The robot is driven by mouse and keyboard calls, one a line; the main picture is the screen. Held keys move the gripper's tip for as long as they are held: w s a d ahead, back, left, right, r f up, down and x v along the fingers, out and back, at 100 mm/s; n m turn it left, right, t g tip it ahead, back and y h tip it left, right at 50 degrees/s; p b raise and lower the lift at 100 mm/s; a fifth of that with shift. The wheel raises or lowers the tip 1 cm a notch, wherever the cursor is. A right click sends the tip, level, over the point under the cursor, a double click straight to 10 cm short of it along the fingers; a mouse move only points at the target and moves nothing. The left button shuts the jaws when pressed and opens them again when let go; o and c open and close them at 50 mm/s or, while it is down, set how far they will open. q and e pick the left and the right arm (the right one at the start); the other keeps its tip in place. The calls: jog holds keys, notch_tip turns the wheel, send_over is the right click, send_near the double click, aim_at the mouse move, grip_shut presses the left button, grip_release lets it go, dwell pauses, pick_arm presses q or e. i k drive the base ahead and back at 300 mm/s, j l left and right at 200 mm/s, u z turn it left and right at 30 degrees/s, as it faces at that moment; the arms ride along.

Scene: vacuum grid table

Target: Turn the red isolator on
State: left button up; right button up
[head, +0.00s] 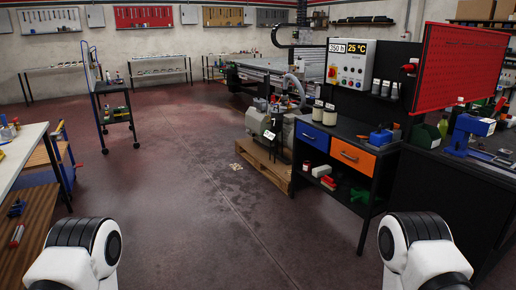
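A control box (350,65) with two number displays hangs on a dark panel at the upper right. A small red and yellow part (332,72) sits on its left side. Another small red part (408,68) is on the dark panel further right. Both are too small to tell which is the isolator or how it is set. Only white and black links of my two arms show, at the bottom left and bottom right. Neither gripper is in view.
A dark workbench (345,128) with blue and orange drawers stands below the box. A pump (268,122) sits on a wooden pallet (262,165) left of it. A wheeled cart (117,115) and a white table (20,150) stand left. The middle floor (185,190) is clear.

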aim_at(331, 73)
jog(key=i+j+u, duration=0.15)
jog(key=i+u, duration=0.2)
jog(key=i, duration=0.35)
jog(key=i+u, duration=0.35)
jog(key=i, duration=0.35)
jog(key=i+l+z, duration=0.2)
jog(key=i+z, duration=0.15)
jog(key=i, duration=0.25)
jog(key=i+l+z, duration=0.1)
jog(key=i+z, duration=0.25)
jog(key=i, duration=0.2)
jog(key=i+j+z, duration=0.1)
jog(key=i+z, duration=0.25)
jog(key=i, duration=0.25)
jog(key=i+j+z, duration=0.35)
jog(key=i, duration=0.25)
